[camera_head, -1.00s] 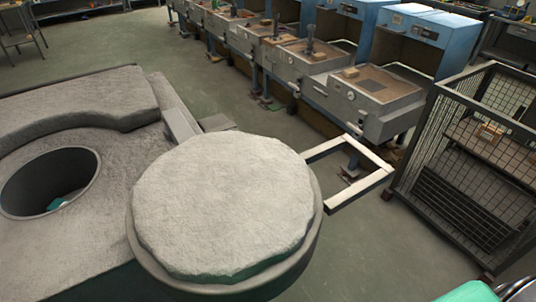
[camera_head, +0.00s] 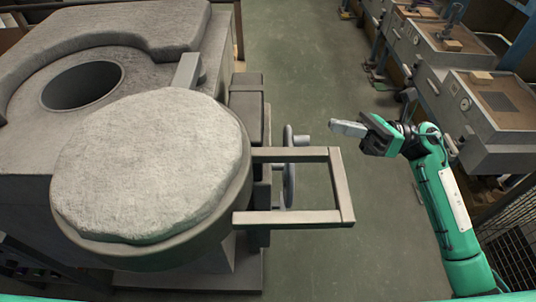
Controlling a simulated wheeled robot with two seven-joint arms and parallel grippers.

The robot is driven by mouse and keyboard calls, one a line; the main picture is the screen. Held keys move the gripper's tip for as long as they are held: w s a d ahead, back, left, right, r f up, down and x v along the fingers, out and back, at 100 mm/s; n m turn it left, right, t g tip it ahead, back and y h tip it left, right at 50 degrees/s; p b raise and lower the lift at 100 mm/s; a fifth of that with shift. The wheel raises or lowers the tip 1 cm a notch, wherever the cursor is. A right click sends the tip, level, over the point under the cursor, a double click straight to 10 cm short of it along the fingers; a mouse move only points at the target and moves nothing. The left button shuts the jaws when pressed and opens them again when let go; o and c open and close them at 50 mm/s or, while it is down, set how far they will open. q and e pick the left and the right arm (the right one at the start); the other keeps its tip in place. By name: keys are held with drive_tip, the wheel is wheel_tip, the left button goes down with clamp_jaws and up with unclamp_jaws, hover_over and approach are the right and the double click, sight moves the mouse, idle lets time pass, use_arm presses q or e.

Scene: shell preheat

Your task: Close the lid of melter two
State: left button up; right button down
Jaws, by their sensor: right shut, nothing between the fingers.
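The melter (camera_head: 30,128) stands at the left with its round dark opening (camera_head: 82,86) uncovered. Its lid (camera_head: 155,160), a thick round grey slab in a metal rim, is swung out to the front right of the opening. A rectangular metal handle frame (camera_head: 343,185) sticks out from the lid's right side. My right gripper (camera_head: 345,128) is shut and empty, just above and beyond the handle's far right corner in the picture, apart from it as far as I can tell. My left gripper is out of view. No number on the melter is visible.
A handwheel (camera_head: 289,175) shows behind the handle frame, on the melter's side. A row of grey workbenches (camera_head: 490,110) runs along the right. A mesh cage (camera_head: 515,262) stands at lower right. The green floor (camera_head: 305,60) between is clear.

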sight(268, 159)
drive_tip(key=s+a+r+n+g+h, duration=0.2)
drive_tip(key=s+r+n+g+h, duration=0.1)
drive_tip(key=s+n, duration=0.35)
drive_tip(key=p+x, duration=0.2)
drive_tip(key=x, duration=0.1)
drive_tip(key=p+x, duration=0.3)
drive_tip(key=x, duration=0.1)
drive_tip(key=p+x, duration=0.2)
drive_tip(key=x, duration=0.2)
drive_tip(key=shift+s+a+f, duration=0.1)
drive_tip(key=shift+s, duration=0.2)
drive_tip(key=shift+s+a+f+p, duration=0.1)
drive_tip(key=shift+a+p, duration=0.2)
drive_tip(key=shift+a, duration=0.1)
drive_tip(key=shift+s+a+f+p, duration=0.1)
drive_tip(key=shift+a+p, duration=0.15)
drive_tip(key=shift+a, duration=0.25)
drive_tip(key=shift+f, duration=0.1)
